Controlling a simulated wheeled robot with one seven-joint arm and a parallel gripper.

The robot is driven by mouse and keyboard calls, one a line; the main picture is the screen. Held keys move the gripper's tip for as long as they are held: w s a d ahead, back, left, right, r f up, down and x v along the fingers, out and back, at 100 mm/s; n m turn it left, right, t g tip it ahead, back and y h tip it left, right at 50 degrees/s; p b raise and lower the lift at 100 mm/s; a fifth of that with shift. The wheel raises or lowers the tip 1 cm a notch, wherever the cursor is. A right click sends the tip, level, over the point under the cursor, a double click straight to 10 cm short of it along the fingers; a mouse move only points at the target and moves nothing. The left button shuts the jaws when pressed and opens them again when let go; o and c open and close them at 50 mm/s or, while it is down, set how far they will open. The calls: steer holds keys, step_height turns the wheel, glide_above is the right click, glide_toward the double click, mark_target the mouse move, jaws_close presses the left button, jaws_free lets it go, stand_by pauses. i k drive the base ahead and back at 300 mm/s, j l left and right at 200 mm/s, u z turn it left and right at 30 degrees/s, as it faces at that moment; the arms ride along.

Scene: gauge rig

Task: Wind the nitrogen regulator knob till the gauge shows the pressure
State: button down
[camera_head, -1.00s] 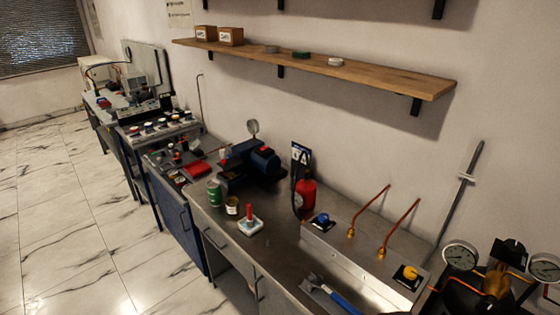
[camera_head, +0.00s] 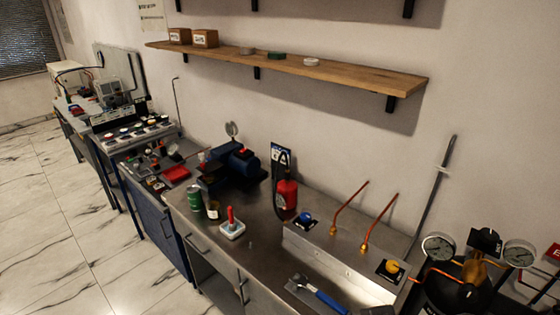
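The regulator stands at the lower right, with a brass body (camera_head: 479,271) and a black knob (camera_head: 485,241) on top. A round white-faced gauge (camera_head: 438,246) is on its left and a second gauge (camera_head: 519,254) on its right. Both faces are too small to read a needle or number. Dark parts (camera_head: 458,290) lie around and below the brass body. My gripper is not in view.
A steel bench (camera_head: 262,245) runs along the wall, with two copper pipes (camera_head: 349,208), a yellow knob (camera_head: 393,267), a blue knob (camera_head: 305,218) and a blue-handled wrench (camera_head: 318,293). A fire extinguisher (camera_head: 287,194) stands behind. A wooden shelf (camera_head: 340,76) hangs above. The marble floor (camera_head: 75,250) is clear at left.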

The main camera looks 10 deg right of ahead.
mark_target(467, 293)
steer(key=z, duration=1.7)
